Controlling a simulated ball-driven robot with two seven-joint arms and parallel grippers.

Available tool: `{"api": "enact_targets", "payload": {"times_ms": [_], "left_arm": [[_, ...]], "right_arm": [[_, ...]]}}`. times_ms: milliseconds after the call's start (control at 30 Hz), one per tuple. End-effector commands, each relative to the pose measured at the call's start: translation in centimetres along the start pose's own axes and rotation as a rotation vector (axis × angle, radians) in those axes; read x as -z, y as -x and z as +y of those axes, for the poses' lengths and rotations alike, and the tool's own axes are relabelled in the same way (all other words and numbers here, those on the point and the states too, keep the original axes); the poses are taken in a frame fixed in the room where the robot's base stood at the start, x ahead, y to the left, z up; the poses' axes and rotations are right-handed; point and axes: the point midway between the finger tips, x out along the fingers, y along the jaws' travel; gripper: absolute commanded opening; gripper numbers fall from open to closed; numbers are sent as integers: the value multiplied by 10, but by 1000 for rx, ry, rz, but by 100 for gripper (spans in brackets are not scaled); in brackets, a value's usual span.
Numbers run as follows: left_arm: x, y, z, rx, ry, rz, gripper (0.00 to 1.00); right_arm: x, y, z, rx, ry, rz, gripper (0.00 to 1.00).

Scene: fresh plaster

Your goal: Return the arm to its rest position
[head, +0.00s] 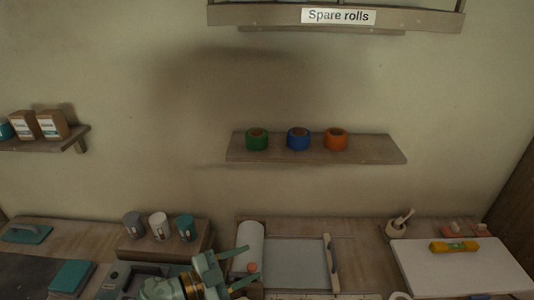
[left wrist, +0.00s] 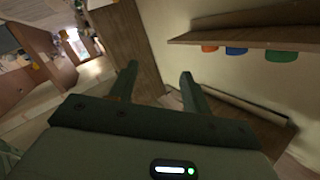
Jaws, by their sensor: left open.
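My left gripper (head: 228,272) shows at the bottom of the head view, low over the bench and just in front of the white roll. It is open, and nothing shows between its fingers. In the left wrist view the two fingers of my left gripper (left wrist: 158,82) stand apart with empty space between them. My right gripper shows in neither view.
A wall shelf (head: 380,148) holds green (head: 257,139), blue (head: 298,139) and orange (head: 336,139) tape rolls. A "Spare rolls" shelf (head: 400,18) hangs above. Cups (head: 158,226) stand on a wooden box left of my gripper. A white board (head: 465,268) lies right.

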Motion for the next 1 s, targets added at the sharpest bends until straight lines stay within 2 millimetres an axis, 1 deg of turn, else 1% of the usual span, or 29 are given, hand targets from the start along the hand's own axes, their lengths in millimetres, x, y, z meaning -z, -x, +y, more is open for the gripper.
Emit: {"api": "enact_targets", "payload": {"times_ms": [33, 67, 133, 167, 200, 233, 267, 300, 333, 400, 533, 600, 667, 700, 767, 800, 833, 900, 967, 1000], "left_arm": [[11, -1, -7, 99, -5, 2, 48], [16, 0, -14, 172, -11, -10, 48], [24, 12, -34, 358, -14, -75, 48], [24, 21, -42, 442, -10, -124, 48], [21, 39, -52, 548, 0, -213, 48], [16, 54, -57, 614, 10, -293, 48], [11, 70, -60, 668, 22, -374, 48], [3, 92, -61, 719, 39, -485, 48], [-3, 108, -59, 744, 52, -566, 48], [-15, 143, -50, 768, 81, -741, 48], [-29, 199, -25, 735, 129, -1014, 48], [-32, 226, -9, 692, 151, -1139, 48], [-33, 246, 5, 646, 168, -1233, 48], [-32, 260, 14, 612, 177, -1292, 48], [-30, 279, 28, 556, 192, -1374, 48], [-28, 292, 38, 516, 200, -1426, 48], [-35, 294, 44, 492, 205, -1444, 48], [-66, 282, 59, 470, 223, -1433, 48], [-87, 274, 71, 451, 242, -1428, 48], [-101, 270, 80, 438, 255, -1424, 48]], "right_arm": [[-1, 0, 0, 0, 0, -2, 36], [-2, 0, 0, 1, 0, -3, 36], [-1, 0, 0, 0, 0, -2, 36], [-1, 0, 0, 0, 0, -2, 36], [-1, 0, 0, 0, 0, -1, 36], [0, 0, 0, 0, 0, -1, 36], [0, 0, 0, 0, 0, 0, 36], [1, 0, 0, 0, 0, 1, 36], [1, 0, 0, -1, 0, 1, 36], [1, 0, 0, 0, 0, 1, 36], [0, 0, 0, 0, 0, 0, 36], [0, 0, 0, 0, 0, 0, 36], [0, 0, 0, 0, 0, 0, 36], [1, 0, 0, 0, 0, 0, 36], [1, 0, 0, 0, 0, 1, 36], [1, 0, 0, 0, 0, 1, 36], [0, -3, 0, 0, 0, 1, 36], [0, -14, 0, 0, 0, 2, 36], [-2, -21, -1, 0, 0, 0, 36], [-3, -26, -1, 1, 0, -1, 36]]}}
